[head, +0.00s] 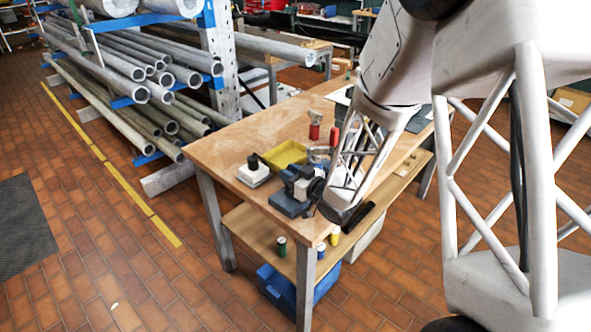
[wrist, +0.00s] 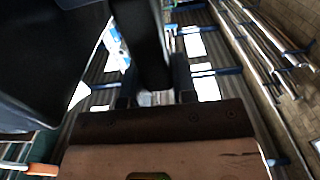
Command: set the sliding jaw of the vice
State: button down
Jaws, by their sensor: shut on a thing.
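The vice (head: 290,205), blue-grey with a dark upper part, stands near the front edge of the wooden workbench (head: 225,150) in the head view. My gripper (head: 316,192) is dark and small there, at the right side of the vice, with my arm coming down from the upper right. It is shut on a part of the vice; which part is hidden. The sliding jaw and its gap cannot be made out. In the wrist view, a dark finger-like part (wrist: 145,45) reaches down towards a brown, screwed bar (wrist: 165,122) above a pinkish surface.
A yellow tray (head: 286,155) and a white box with a black top (head: 254,172) stand close behind the vice. A red-topped tool (head: 315,127) stands farther back. A lower shelf (head: 255,235) holds small cans, with a blue crate (head: 285,290) beneath. Pipe racks stand at left.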

jog(key=shift+s+a, duration=0.2)
jog(key=c, duration=0.9)
grip_release()
jog(key=shift+d, duration=0.1)
jog(key=shift+s+d, duration=0.35)
jog(key=shift+d, duration=0.05)
jog(key=shift+v, duration=3.3)
jog(key=shift+r, duration=0.1)
